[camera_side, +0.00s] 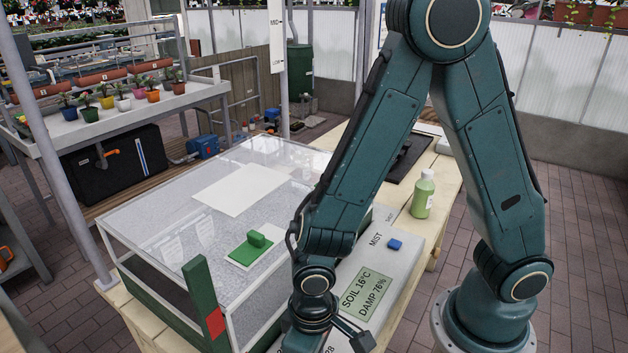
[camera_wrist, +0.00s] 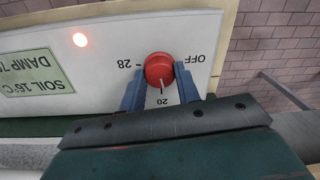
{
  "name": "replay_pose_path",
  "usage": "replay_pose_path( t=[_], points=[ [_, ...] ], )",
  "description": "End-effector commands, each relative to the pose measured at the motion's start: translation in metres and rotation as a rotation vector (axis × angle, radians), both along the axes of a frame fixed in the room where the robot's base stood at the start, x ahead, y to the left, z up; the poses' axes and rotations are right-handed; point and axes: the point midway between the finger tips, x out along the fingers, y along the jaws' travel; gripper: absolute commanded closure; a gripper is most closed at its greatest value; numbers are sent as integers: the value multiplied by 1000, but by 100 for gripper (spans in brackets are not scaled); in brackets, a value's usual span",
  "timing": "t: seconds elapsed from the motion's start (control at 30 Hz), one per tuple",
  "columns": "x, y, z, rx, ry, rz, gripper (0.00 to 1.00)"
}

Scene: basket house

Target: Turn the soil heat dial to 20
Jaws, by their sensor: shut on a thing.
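The red soil heat dial (camera_wrist: 159,66) sits on a pale control panel (camera_wrist: 120,32) in the wrist view. Its white pointer line points down in the picture, at or very near the 20 mark. The 28 mark is at its left and OFF at its upper right. My gripper (camera_wrist: 160,73) is shut on the dial, with one blue-grey finger on each side. In the side view the dial and fingers are hidden behind my wrist. The panel's display (camera_side: 363,288) reads SOIL 16°C, DAMP 76%.
A small light (camera_wrist: 80,40) glows on the panel. A blue MIST control (camera_side: 395,244) and a green bottle (camera_side: 423,194) stand farther back. A clear-lidded propagator box (camera_side: 150,215) with a green handle (camera_side: 250,247) lies left of my arm.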

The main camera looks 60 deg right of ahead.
Motion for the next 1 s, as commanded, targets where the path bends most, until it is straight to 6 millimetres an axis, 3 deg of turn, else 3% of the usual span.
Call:
replay_pose_path(
  t=[0.33,0.83,0.87,0.93,1.0],
  points=[
    [0,0,1,1,-2,-163,91],
    [0,0,1,1,-1,-186,91],
    [0,0,1,1,-1,-186,62],
    [0,0,1,1,-1,-186,48],
    [0,0,1,1,-1,-185,46]
  ],
)
